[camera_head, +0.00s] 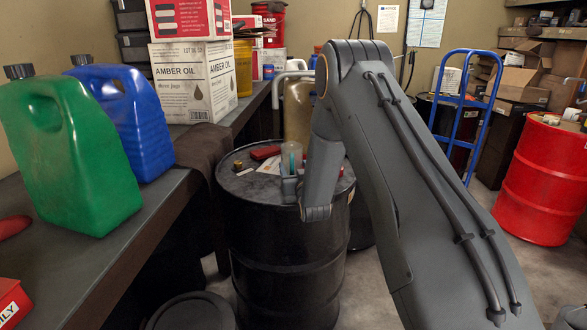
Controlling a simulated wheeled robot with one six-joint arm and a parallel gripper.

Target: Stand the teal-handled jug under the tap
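A small translucent vessel with teal on it (291,158), which looks like the jug, is upright above the top of the black drum (285,265). My gripper (290,187) is low over the drum top, right at the vessel's base. The fingers are small and partly hidden by my own wrist, so I cannot tell whether they grip the vessel or whether it rests on the drum. A pale curved pipe (285,77) shows behind, by a tan container (298,110). It may be the tap, but my arm hides part of that area.
Red items (265,153) and papers lie on the drum top. A bench (150,215) on the left holds a green can (70,150), a blue can (130,125) and an Amber Oil box (193,80). A blue hand truck (470,110) and red drum (545,180) stand right.

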